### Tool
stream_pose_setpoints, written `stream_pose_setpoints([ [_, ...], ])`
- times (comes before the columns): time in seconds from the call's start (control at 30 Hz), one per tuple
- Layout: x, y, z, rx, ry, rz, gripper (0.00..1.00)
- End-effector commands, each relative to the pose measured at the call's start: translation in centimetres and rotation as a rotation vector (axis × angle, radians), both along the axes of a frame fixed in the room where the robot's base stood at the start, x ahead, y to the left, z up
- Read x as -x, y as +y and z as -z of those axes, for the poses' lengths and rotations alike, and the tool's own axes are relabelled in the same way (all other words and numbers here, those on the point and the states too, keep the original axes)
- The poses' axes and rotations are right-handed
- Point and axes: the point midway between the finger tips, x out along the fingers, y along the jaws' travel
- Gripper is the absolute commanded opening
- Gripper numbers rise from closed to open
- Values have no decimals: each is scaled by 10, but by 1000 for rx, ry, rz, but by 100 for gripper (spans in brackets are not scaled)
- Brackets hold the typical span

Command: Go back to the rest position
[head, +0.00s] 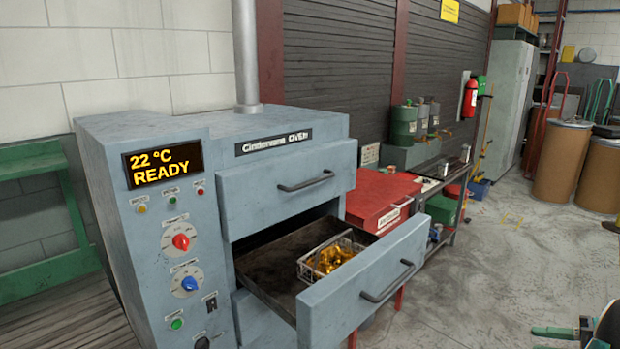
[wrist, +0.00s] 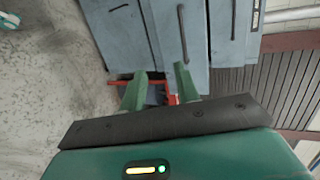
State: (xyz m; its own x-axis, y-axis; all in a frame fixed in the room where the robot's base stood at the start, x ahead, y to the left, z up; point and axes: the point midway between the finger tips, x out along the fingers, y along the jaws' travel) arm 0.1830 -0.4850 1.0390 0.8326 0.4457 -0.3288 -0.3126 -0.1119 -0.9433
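My gripper (wrist: 160,78) shows in the wrist view with its two green fingers apart and nothing between them. In the head view it shows at the bottom right edge (head: 545,338), partly cut off, over the floor and clear of the oven. The grey oven (head: 180,245) stands at the left with its display reading 22 °C READY. Its lower drawer (head: 365,290) is pulled out, and a wire basket (head: 304,268) of gold-coloured parts sits inside. The upper drawer (head: 285,185) is shut. In the wrist view the oven front (wrist: 180,30) appears turned sideways, beyond the fingertips.
A red box (head: 378,200) and a bench (head: 440,182) with cans stand beyond the oven along the wall. Brown drums (head: 563,160) stand at the back right. A green rack (head: 45,270) is at the left. The concrete floor (head: 500,265) on the right is open.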

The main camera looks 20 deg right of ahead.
Motion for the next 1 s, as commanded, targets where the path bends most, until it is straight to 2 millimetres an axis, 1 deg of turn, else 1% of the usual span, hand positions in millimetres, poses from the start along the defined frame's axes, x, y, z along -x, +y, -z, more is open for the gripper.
stream_pose_setpoints([
  [0.03,-15,11,-6,9,25,-30,32],
  [0.17,-51,43,-16,33,107,-109,32],
  [0.27,-82,78,-26,72,186,-183,32],
  [0.3,-95,96,-31,94,224,-218,32],
  [0.37,-113,126,-37,136,281,-273,32],
  [0.4,-123,147,-41,167,319,-307,32],
  [0.47,-136,177,-46,220,369,-357,32],
  [0.5,-142,197,-48,258,401,-386,32],
  [0.57,-149,227,-52,321,443,-430,32],
  [0.6,-152,246,-54,365,467,-456,32],
  [0.73,-156,304,-60,524,521,-530,32],
  [0.8,-154,333,-62,615,536,-563,32],
  [0.87,-151,355,-64,698,538,-587,32],
  [0.9,-148,370,-64,753,535,-601,32],
  [1.0,-140,403,-66,890,508,-630,32],
])
